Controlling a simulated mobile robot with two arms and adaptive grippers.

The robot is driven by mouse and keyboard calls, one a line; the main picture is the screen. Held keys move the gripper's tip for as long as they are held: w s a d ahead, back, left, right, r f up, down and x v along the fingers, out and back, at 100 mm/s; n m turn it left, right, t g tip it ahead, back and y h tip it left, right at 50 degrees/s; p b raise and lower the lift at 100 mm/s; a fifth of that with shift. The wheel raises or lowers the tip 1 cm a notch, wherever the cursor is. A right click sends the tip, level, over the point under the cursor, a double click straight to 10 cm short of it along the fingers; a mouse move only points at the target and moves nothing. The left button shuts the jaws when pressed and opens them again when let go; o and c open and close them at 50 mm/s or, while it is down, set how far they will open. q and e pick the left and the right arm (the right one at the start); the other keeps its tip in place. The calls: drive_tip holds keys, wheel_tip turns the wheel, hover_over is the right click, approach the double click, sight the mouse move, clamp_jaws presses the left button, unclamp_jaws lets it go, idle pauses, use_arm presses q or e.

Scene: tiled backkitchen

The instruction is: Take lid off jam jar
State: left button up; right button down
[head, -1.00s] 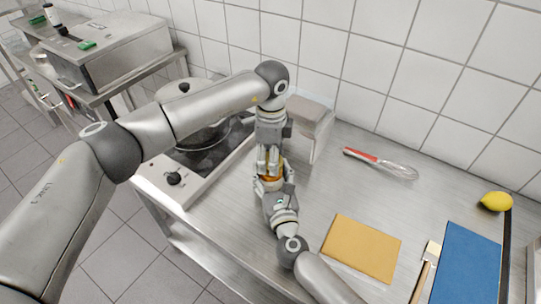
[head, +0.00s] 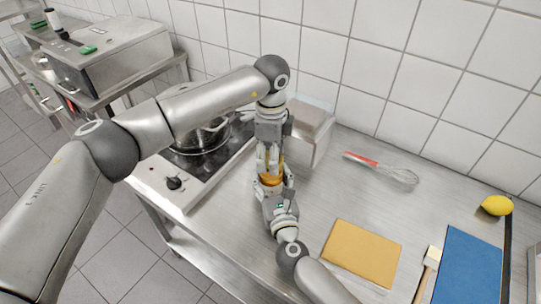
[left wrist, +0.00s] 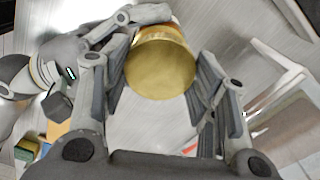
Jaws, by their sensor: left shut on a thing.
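My left gripper (head: 268,160) points down from above and is shut on the round gold lid (left wrist: 160,68). In the left wrist view the lid's flat top faces the camera between the two fingers. The amber jam jar (head: 270,180) is directly below, upright or nearly so. My right gripper (head: 274,188) comes from the front and its fingers close around the jar's sides. The fingers hide much of the lid and jar. I cannot tell whether the lid still touches the jar's rim.
A yellow board (head: 362,253), a blue board (head: 466,267), a whisk (head: 382,167) and a lemon (head: 496,205) lie to the right. A hob with a pot (head: 205,135) is left. A box-like container (head: 308,125) stands close behind the grippers.

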use_arm(q)
drive_tip(key=shift+r, duration=2)
use_arm(e)
drive_tip(key=shift+c, duration=1.7)
unclamp_jaws()
